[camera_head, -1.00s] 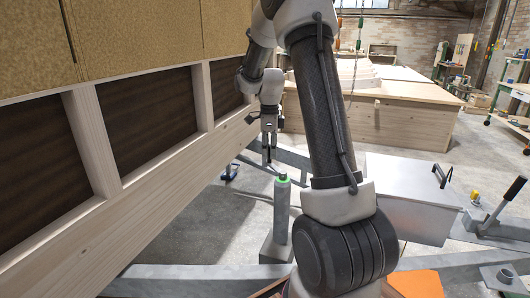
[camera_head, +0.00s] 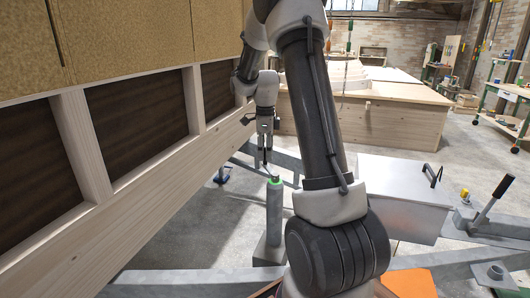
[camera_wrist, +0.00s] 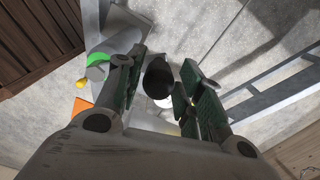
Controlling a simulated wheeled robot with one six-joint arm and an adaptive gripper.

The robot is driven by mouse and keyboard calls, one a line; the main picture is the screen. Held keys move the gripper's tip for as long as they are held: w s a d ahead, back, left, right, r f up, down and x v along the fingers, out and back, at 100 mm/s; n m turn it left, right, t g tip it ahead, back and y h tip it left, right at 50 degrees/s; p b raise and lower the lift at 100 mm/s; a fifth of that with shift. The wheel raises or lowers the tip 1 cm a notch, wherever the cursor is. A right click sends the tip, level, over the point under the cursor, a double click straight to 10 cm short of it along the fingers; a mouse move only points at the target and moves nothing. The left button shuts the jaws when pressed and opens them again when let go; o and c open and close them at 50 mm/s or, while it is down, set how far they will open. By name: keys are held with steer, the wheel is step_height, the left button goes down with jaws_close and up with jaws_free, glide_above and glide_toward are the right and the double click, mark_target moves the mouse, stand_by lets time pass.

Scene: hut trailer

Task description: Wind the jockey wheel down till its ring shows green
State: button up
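The jockey wheel's upright grey post (camera_head: 274,215) stands on the trailer's frame in the head view. A green ring (camera_head: 274,182) shows around its top. The ring also shows in the wrist view, at the left (camera_wrist: 97,60). My gripper (camera_head: 265,160) points down just above and slightly behind the post top. In the wrist view, its two fingers (camera_wrist: 160,80) are apart, and a dark rounded thing (camera_wrist: 158,78) lies between them. I cannot tell whether they touch it. The crank and the wheel cannot be made out clearly.
The hut's timber wall (camera_head: 150,185) runs close along the left. A grey metal box (camera_head: 400,200) and a hand lever (camera_head: 490,203) sit on the right of the frame. A wooden box structure (camera_head: 365,115) stands behind. Concrete floor lies between frame members.

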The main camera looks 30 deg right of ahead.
steer(key=shift+o, duration=0.2)
step_height(320, 180, up, 12)
stand_by(0.5)
stand_by(0.4)
steer(key=n, duration=1.2)
glide_above(268, 167)
steer(key=s+a, duration=0.2)
steer(key=s, duration=0.1)
step_height(268, 167, down, 3)
steer(key=s+a+r+n+t, duration=0.1)
steer(key=s+a+r+n, duration=0.1)
steer(key=s, duration=0.5)
steer(key=s+a+r+n+t, duration=0.1)
steer(key=s+a+n+t, duration=0.1)
steer(key=s+a+n, duration=0.3)
steer(key=s+a+r+n+t, duration=0.1)
steer(key=s+a+n, duration=0.3)
steer(key=s, duration=0.7)
steer(key=r+n, duration=0.1)
steer(key=n, duration=0.1)
steer(key=shift+r+n, duration=0.3)
